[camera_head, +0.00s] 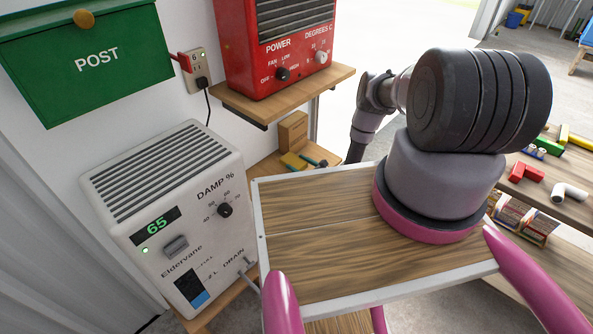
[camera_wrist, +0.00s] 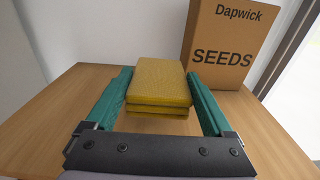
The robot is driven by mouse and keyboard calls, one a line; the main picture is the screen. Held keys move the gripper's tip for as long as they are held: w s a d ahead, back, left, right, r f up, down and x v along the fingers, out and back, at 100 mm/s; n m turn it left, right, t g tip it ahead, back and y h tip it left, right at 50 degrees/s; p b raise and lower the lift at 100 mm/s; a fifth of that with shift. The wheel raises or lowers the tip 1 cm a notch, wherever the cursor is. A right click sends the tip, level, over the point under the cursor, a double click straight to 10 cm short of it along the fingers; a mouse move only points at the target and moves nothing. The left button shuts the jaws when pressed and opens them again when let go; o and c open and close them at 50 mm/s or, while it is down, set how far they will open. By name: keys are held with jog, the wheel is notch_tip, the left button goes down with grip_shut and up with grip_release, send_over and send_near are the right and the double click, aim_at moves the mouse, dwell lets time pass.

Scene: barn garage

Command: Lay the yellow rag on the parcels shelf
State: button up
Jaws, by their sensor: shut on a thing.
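The yellow rag (camera_wrist: 160,80) is a folded, layered pad between the two teal fingers of my gripper (camera_wrist: 159,98) in the wrist view. My gripper is shut on it, with a finger along each side. Below is a bare wooden shelf (camera_wrist: 90,140), and the cardboard box marked SEEDS (camera_wrist: 222,45) stands on it behind and to the right. I cannot tell whether the rag touches the shelf. In the head view the rag (camera_head: 292,161) shows small in front of the box (camera_head: 293,131), on or just above the shelf (camera_head: 264,169); my arm hides part of this area.
A red heater (camera_head: 277,45) stands on a higher shelf (camera_head: 290,96) above. A white dehumidifier (camera_head: 165,210) stands at the left, below a green post box (camera_head: 88,58). A bench at the right holds a red pipe piece (camera_head: 525,172) and other small things.

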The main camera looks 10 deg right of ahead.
jog(key=shift+f, duration=2)
jog(key=o, duration=1.1)
jog(key=shift+d, duration=0.1)
jog(key=v, duration=1.2)
